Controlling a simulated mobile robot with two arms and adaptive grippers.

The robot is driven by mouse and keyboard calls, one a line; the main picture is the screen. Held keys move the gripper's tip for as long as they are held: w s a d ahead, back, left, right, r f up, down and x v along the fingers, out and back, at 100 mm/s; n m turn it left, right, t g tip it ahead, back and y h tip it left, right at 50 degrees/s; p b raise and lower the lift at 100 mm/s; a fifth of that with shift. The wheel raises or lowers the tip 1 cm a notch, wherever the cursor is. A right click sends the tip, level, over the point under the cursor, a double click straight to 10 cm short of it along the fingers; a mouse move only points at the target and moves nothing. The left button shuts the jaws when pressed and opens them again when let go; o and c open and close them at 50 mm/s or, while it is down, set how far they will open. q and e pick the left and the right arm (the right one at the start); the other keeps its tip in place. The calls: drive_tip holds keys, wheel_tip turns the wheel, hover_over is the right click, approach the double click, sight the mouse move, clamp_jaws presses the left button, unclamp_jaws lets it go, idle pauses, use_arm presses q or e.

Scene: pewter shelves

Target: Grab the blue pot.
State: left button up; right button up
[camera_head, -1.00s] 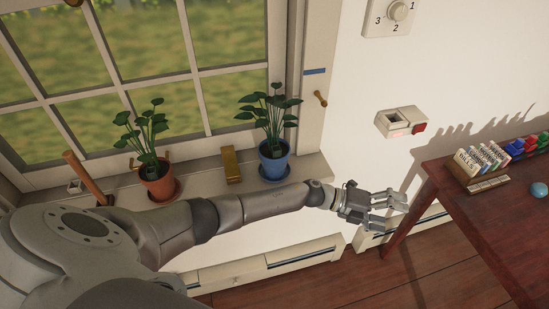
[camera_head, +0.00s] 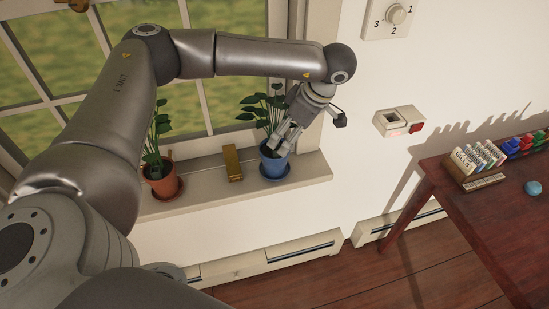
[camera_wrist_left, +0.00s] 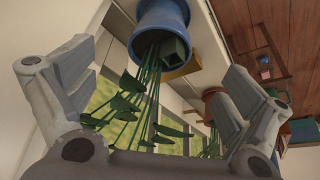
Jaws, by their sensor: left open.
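The blue pot (camera_head: 274,163) stands on a blue saucer (camera_head: 277,174) on the windowsill and holds a green leafy plant (camera_head: 262,109). My left gripper (camera_head: 279,143) points down over the pot's rim from above and covers part of the pot and plant. In the left wrist view the blue pot (camera_wrist_left: 161,28) shows at the top, beyond and between the two spread fingers of the left gripper (camera_wrist_left: 160,100). The plant's stems and leaves hang between the fingers. The fingers are open; I cannot tell whether one touches the pot. My right gripper is not in view.
An orange pot (camera_head: 160,182) with a plant stands left on the sill (camera_head: 215,182). A brass block (camera_head: 232,163) lies between the pots. A wall box with a red button (camera_head: 400,121) is to the right. A dark red table (camera_head: 470,215) with small items stands at the right.

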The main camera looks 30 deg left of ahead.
sight(274, 153)
use_arm(q)
drive_tip(key=p+x, duration=0.1)
drive_tip(key=x, duration=0.4)
drive_tip(key=shift+a+f, duration=0.1)
drive_tip(key=shift+a, duration=0.1)
drive_tip(key=shift+a+f+p, duration=0.15)
drive_tip(key=shift+f+p, duration=0.1)
drive_tip(key=shift+p, duration=0.05)
drive_tip(key=p+x, duration=0.1)
drive_tip(key=x, duration=0.2)
drive_tip(key=shift+s+a+f, duration=0.15)
drive_tip(key=shift+s+f, duration=0.05)
drive_tip(key=shift+f, duration=0.1)
drive_tip(key=shift+a+f+p, duration=0.2)
drive_tip(key=shift+f+p, duration=0.1)
drive_tip(key=shift+f, duration=0.15)
drive_tip(key=c, duration=1.6)
drive_tip(key=shift+w+r, duration=0.1)
drive_tip(key=shift+c, duration=0.6)
